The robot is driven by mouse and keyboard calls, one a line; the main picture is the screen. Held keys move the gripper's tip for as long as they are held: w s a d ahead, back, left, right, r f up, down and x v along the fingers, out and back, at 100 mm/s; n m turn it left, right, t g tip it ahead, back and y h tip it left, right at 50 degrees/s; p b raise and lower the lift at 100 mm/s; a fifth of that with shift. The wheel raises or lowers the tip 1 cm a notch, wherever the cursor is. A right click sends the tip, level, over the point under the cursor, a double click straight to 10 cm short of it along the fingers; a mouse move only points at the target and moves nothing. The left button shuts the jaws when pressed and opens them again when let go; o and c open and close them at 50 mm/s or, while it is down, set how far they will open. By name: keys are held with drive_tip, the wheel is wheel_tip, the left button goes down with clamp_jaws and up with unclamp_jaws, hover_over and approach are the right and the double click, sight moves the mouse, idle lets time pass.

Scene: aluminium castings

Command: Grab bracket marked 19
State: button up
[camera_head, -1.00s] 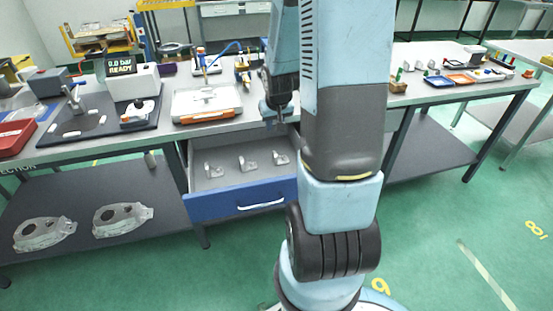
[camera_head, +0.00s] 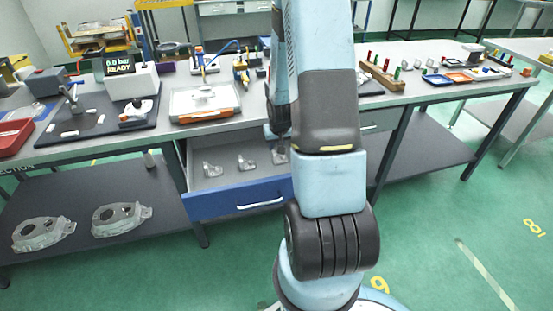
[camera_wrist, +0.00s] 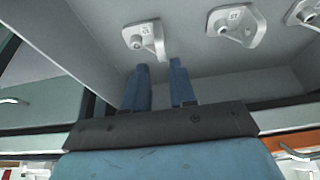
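Three grey metal brackets lie in a row in the open drawer (camera_head: 225,176): a left one (camera_head: 212,169), a middle one (camera_head: 246,163) and a right one (camera_head: 281,157). My gripper (camera_wrist: 158,64) is over the drawer's right part, near the right bracket, which it partly hides in the head view. In the wrist view this bracket (camera_wrist: 140,35) lies just beyond the fingertips, with the middle one (camera_wrist: 236,24) and the left one (camera_wrist: 306,13) to its right. The fingers are apart with nothing between them. The brackets bear small markings, too small to read surely.
The drawer has a blue front (camera_head: 237,199) and grey side walls close to my gripper. The bench above holds a scale (camera_head: 205,102), a pressure display (camera_head: 118,64) and coloured trays (camera_head: 458,78). Two large castings (camera_head: 122,218) lie on the lower shelf.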

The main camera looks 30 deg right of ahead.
sight(274, 152)
drive_tip(key=shift+x, duration=3.65)
drive_tip(key=shift+a, duration=0.1)
clamp_jaws()
